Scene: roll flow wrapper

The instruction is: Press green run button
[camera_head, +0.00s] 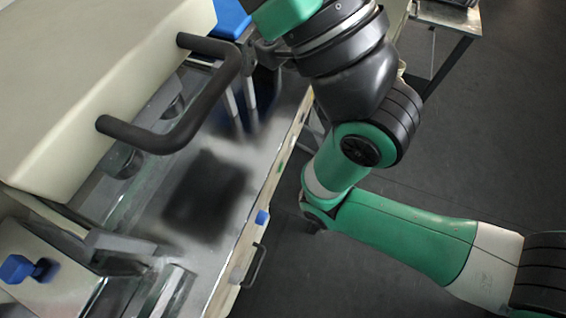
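A small green spot (280,166) shows on the pale front edge panel of the machine (258,228); it is too small to tell whether it is the run button. My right arm comes in from the right, bends beside the machine and reaches up to the top middle. A dark grey part at its far end, likely my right gripper (266,52), is near the upper end of the black handle. It is partly hidden by the arm, and its fingers cannot be made out. My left gripper is not in view.
A large cream cover (90,80) with a black bar handle (185,135) stands over the metal bed at left. A blue knob (262,217) and small black handle (256,266) are on the front edge. Another blue knob (16,268) is lower left. Dark floor lies right.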

